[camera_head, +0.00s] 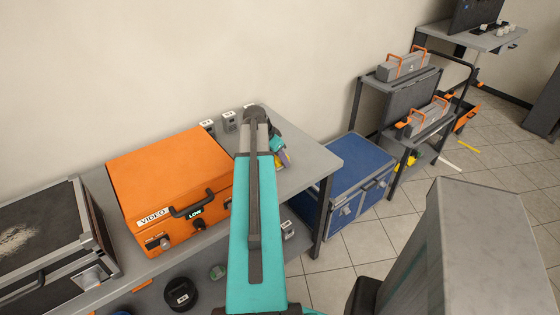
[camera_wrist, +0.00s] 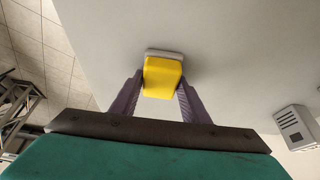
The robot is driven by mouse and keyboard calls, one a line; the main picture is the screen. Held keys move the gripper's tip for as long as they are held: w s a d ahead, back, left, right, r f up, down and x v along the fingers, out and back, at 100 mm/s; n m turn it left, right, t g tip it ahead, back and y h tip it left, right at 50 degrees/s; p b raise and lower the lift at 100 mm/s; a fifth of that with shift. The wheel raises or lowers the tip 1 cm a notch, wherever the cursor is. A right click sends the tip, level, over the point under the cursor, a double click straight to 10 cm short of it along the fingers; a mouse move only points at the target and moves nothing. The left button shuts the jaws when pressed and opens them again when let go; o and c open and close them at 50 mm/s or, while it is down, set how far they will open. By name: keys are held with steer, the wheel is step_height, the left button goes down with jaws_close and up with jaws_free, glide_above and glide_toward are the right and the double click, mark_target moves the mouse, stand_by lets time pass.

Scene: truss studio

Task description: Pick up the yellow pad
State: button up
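The yellow pad (camera_wrist: 162,76) is a small yellow block with a pale grey layer along its far edge. In the wrist view it is at the upper middle, at the grey table top (camera_wrist: 230,50). My gripper (camera_wrist: 160,92) has its two purple fingers on either side of the pad's near part. The fingers are apart and look open around it; any contact is hard to make out. In the head view my gripper (camera_head: 284,157) is low over the right end of the table, and my arm hides most of that spot.
An orange case (camera_head: 165,165) marked VIDEO stands left of my arm. Small grey boxes (camera_head: 229,121) stand at the table's back edge, and one (camera_wrist: 296,128) shows right of my gripper. A blue cabinet (camera_head: 358,165) is beyond the table's right end.

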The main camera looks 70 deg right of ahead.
steer(key=shift+r, duration=0.1)
steer(key=shift+c, duration=0.4)
steer(key=shift+r+b, duration=0.65)
steer(key=shift+r, duration=1)
steer(key=s+a+b, duration=0.1)
steer(key=s+a, duration=0.3)
steer(key=s, duration=0.2)
steer(key=s+a+r+b, duration=0.1)
steer(key=s+a+b, duration=0.1)
steer(key=s+a, duration=0.2)
steer(key=s, duration=0.3)
steer(key=shift+s+a+r+b, duration=0.2)
steer(key=shift+r+b, duration=0.1)
